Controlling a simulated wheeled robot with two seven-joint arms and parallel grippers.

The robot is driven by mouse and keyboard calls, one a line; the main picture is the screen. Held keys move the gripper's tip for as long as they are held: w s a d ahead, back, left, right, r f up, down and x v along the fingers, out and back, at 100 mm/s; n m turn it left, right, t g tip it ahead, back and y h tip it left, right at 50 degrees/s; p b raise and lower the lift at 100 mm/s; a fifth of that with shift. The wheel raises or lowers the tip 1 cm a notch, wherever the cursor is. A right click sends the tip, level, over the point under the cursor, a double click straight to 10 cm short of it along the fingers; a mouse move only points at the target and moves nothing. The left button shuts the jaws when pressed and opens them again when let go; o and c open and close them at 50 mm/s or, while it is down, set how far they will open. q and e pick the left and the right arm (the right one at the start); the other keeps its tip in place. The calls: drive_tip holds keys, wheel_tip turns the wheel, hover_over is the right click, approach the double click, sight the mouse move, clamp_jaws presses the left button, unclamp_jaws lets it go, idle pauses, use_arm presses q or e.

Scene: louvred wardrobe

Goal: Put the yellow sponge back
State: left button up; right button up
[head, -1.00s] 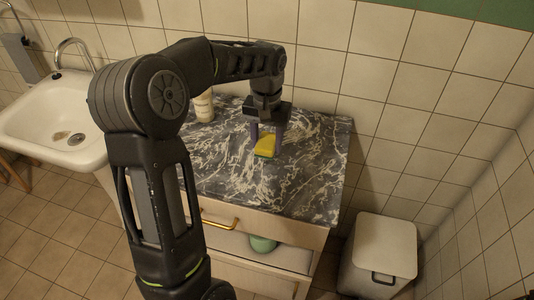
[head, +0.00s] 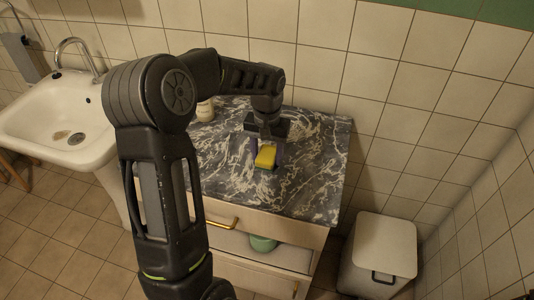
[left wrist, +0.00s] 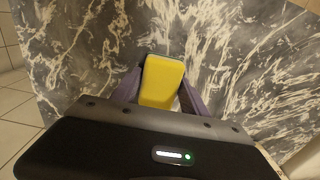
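The yellow sponge (head: 266,156) is between the two fingers of my left gripper (head: 267,153), over the front middle part of the dark marble-patterned countertop (head: 225,180). In the left wrist view the sponge (left wrist: 162,80) sits between the purple-grey fingertips (left wrist: 162,88), which appear to press on its sides. I cannot tell whether the sponge touches the countertop or hangs just above it. My right gripper is in neither view.
A pale bottle (head: 205,110) stands at the countertop's back left, partly behind my arm. A white sink (head: 60,120) is at the left. Below the countertop are a drawer with a brass handle (head: 222,223) and a green item (head: 262,243). A lidded bin (head: 380,250) stands at the right.

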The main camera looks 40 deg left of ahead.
sight(267, 154)
use_arm(q)
drive_tip(key=o, duration=0.3)
wheel_tip(267, 154, up, 12)
drive_tip(key=shift+r, duration=0.2)
idle(0.5)
idle(0.7)
